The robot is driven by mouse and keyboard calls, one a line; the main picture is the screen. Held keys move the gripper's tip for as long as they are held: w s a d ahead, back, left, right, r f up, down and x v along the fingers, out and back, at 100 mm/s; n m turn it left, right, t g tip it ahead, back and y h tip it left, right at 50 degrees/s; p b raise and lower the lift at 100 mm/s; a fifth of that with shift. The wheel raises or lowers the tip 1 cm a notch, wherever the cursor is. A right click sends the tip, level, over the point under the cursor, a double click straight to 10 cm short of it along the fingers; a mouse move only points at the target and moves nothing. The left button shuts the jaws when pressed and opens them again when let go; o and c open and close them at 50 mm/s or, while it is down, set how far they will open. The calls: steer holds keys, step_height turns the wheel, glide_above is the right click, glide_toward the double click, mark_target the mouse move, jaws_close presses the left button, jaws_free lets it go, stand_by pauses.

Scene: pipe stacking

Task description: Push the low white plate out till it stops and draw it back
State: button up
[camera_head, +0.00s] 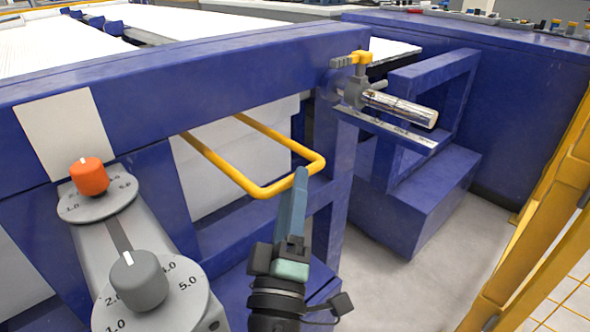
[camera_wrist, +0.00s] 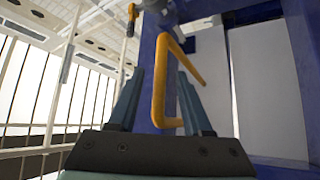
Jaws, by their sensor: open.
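A white plate (camera_head: 230,165) stands upright under the long blue beam. A yellow U-shaped handle (camera_head: 220,166) sticks out in front of it; where it joins cannot be seen. My gripper (camera_head: 300,172) is at the handle's front bar, its fingertips overlapping the bar near the right corner. In the wrist view, my open fingers (camera_wrist: 160,72) lie on either side of the yellow bar (camera_wrist: 158,95). I cannot tell whether they touch it. White panels (camera_wrist: 265,90) show at the right there.
A grey control panel with an orange knob (camera_head: 89,176) and a grey knob (camera_head: 138,280) is at the left. A shiny pipe (camera_head: 400,108) sits on a holder to the right. A yellow railing (camera_head: 540,220) borders the right. Grey floor (camera_head: 440,250) is clear between.

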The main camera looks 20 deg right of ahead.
steer(key=shift+x, duration=1.35)
jaws_close()
stand_by(0.5)
